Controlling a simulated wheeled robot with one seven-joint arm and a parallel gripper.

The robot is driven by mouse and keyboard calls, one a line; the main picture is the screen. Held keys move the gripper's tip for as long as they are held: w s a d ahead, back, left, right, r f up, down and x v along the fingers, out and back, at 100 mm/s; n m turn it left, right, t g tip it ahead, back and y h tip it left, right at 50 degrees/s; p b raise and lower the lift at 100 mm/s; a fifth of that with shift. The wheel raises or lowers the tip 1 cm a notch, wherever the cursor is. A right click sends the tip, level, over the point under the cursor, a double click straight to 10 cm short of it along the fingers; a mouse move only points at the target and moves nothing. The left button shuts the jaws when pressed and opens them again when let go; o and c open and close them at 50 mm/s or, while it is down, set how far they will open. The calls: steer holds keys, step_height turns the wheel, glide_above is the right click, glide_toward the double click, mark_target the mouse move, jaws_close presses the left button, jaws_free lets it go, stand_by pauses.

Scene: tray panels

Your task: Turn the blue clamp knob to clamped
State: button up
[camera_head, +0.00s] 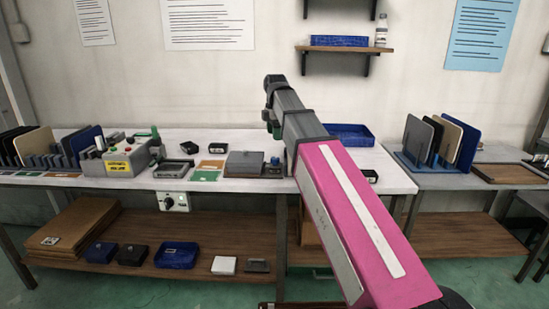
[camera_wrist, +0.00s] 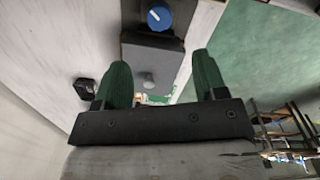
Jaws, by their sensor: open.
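The blue clamp knob (camera_wrist: 158,17) shows at the top of the wrist view. It is round, carries a pale pointer mark and sits on a dark base. In the head view the small blue knob (camera_head: 275,161) is on the bench, at the right side of a grey flat box. My gripper (camera_wrist: 161,62) is open and empty, with its two green fingers spread apart. The knob lies beyond the fingertips, roughly in line with the gap, and appears untouched. In the head view my arm partly hides this area.
The grey box (camera_head: 246,162) with a small round grip stands beside the knob. A grey control box (camera_head: 117,160) with buttons and a panel rack (camera_head: 50,150) stand farther left. A blue tray (camera_head: 350,134) lies at the back right. The white bench right of my arm is mostly clear.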

mark_target(275, 158)
steer(key=shift+n, duration=0.5)
step_height(275, 158, down, 11)
steer(key=shift+w+r, duration=0.1)
steer(key=shift+w, duration=0.05)
steer(key=c, duration=0.9)
